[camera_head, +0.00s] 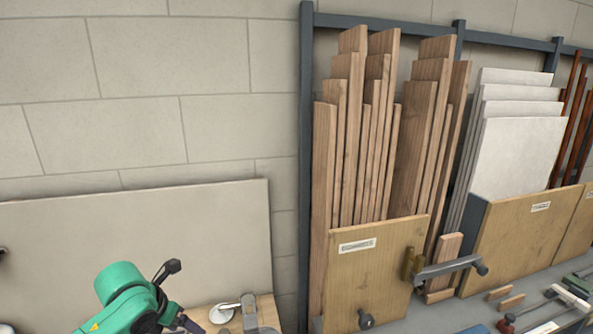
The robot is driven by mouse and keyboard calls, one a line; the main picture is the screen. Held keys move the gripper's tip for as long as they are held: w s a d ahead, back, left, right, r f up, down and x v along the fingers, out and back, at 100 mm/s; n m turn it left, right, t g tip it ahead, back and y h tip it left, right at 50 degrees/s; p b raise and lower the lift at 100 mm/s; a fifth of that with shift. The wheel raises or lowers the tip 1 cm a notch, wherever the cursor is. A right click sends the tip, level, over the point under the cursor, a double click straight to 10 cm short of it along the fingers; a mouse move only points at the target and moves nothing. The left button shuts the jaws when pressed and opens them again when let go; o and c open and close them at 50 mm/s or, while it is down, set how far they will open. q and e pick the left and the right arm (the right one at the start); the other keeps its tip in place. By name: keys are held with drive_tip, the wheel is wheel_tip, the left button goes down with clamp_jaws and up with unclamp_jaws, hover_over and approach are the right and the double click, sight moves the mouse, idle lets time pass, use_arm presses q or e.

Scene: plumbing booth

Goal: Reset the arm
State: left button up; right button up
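Neither of my grippers can be made out in the head view, and no arm of mine can be told for sure. A green rounded machine part with a black lever (127,297) shows at the bottom left, cut off by the lower edge. I cannot tell whether it is a power tool or part of an arm.
A rack holds upright timber boards (350,150) behind a wooden front panel (375,275), with pale sheets (515,150) to its right. A metal clamp (450,268) sticks out between them. Hand tools (545,305) lie at the bottom right. A pale board (150,230) leans on the wall.

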use_arm(q)
drive_tip(key=s+d+f+n, duration=0.7)
drive_tip(key=d+n, duration=0.1)
drive_tip(key=n, duration=0.8)
drive_tip(key=s+a+f+n+y, duration=0.1)
drive_tip(key=s+a+f+n, duration=0.15)
drive_tip(key=s+n, duration=0.55)
drive_tip(key=s+a+f+n+y, duration=0.15)
drive_tip(key=s+a+n, duration=0.25)
drive_tip(key=n, duration=0.9)
wheel_tip(320, 180, down, 34)
drive_tip(key=s+g+b, duration=0.2)
drive_tip(key=b, duration=1)
drive_tip(key=s+f+b, duration=0.3)
drive_tip(key=s+f, duration=0.2)
drive_tip(key=f, duration=0.3)
drive_tip(key=s+a+f+b, duration=0.1)
drive_tip(key=s+f+b, duration=0.2)
drive_tip(key=s+f, duration=0.3)
drive_tip(key=s+a+f+m+g+b, duration=0.1)
drive_tip(key=s+f+b, duration=0.3)
drive_tip(key=f, duration=0.7)
drive_tip(key=shift+s+a+f, duration=0.15)
drive_tip(key=shift+s+f, duration=0.1)
drive_tip(key=shift+s, duration=0.6)
use_arm(e)
wheel_tip(320, 180, down, 22)
drive_tip(key=shift+w, duration=0.4)
